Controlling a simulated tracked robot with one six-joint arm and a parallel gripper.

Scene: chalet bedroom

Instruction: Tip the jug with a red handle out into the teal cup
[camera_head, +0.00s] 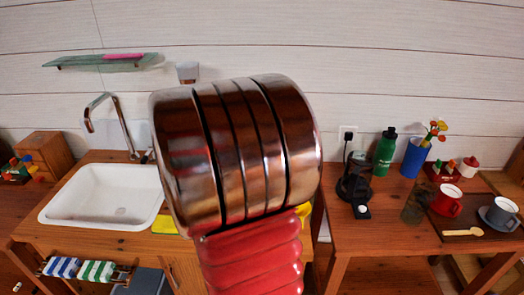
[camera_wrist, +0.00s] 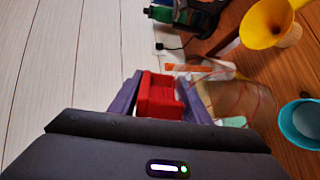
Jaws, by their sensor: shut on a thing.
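In the wrist view my gripper (camera_wrist: 162,88) is shut on the red handle (camera_wrist: 160,97) of a clear jug, with one finger on each side. The see-through jug (camera_wrist: 238,98) extends to the right of the handle. Its outline is faint, and I cannot tell its exact tilt or what is in it. The teal cup (camera_wrist: 302,123) is at the right edge, partly cut off, with its round opening showing. The jug is beside it in the picture; I cannot tell their height difference. In the head view my arm hides the gripper, jug and teal cup.
A yellow funnel (camera_wrist: 266,22) stands near the teal cup. The right-hand table holds a black appliance (camera_head: 354,180), a green bottle (camera_head: 385,152), a blue vase (camera_head: 415,158), a clear vessel (camera_head: 414,208), a red cup (camera_head: 447,200) and a grey cup (camera_head: 501,212). A sink (camera_head: 103,195) is left.

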